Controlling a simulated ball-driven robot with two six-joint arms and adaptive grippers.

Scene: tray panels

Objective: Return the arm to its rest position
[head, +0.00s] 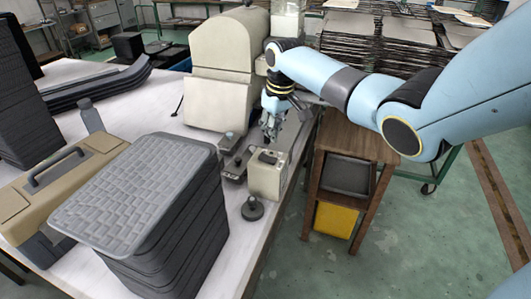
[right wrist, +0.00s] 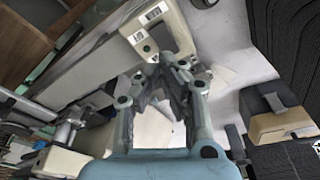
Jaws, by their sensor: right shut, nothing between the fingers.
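My right arm (head: 350,88) reaches in from the right, light blue with dark joint bands. My right gripper (head: 269,130) points down at its end, above the white table beside the large beige machine (head: 222,75). It appears above a small beige block (head: 266,180) and does not visibly hold anything. In the right wrist view the gripper (right wrist: 168,62) has its fingertips close together and empty. My left gripper is not in view.
A stack of grey tray panels (head: 135,190) and a tan case (head: 62,185) stand on the white table (head: 120,118). A wooden stand (head: 362,138) with a yellow bin (head: 336,219) is below my arm. Racks of dark panels (head: 370,52) stand behind. Green floor at the right is open.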

